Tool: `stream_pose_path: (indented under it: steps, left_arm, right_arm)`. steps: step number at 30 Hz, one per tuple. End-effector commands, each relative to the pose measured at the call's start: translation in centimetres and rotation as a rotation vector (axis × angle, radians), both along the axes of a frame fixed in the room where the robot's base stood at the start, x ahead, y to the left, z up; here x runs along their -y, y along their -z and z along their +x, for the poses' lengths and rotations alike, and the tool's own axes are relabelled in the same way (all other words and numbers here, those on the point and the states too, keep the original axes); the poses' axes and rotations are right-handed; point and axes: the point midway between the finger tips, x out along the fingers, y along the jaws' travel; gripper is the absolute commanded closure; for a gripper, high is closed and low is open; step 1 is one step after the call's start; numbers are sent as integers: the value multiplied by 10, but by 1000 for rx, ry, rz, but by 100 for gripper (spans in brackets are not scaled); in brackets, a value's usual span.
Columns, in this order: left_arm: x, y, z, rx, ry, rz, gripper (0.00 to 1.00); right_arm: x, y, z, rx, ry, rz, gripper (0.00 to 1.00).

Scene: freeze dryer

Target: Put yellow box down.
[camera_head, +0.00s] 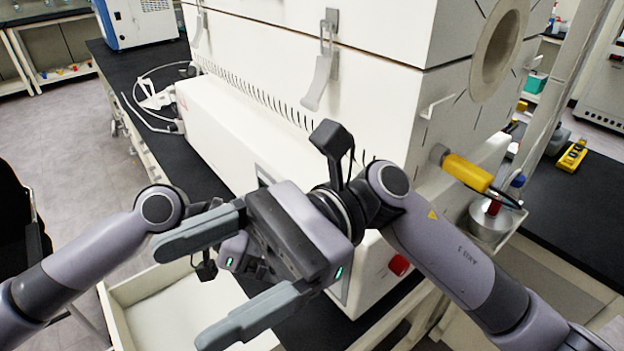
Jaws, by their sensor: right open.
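A small yellow box-like object (572,157) with dark marks on top lies on the black bench at the right; I cannot tell whether it is the task's yellow box. My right gripper (182,295) is in the lower middle, its two grey fingers spread wide and pointing left, with nothing between them. It is far from the yellow object. My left arm comes in from the left and bends behind the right gripper. Part of my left gripper (232,258) shows there, but its fingers are hidden.
A large white freeze dryer (390,100) fills the middle behind my arms. A yellow-handled valve (465,172) sticks out on its right side. An open white drawer (122,318) is below the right gripper. The black bench (600,215) at right has bare room.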

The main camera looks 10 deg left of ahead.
Motion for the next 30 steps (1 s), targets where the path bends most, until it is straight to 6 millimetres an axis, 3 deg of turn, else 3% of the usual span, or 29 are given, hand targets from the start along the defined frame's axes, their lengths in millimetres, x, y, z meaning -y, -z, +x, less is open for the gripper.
stream_pose_path:
  steps: [8, 16, 24, 30]
  left_arm:
    - [0, 0, 0, 0, 0, 0, 51]
    - [0, 0, 0, 0, 0, 0, 51]
    - [0, 0, 0, 0, 0, 0, 51]
    - [0, 0, 0, 0, 0, 0, 51]
  right_arm:
    - [-7, 27, 6, 513, -120, -123, 21]
    - [7, 44, 42, 969, -271, -287, 21]
    - [36, 33, 95, 1351, -433, -504, 21]
    - [55, 16, 122, 1508, -516, -633, 21]
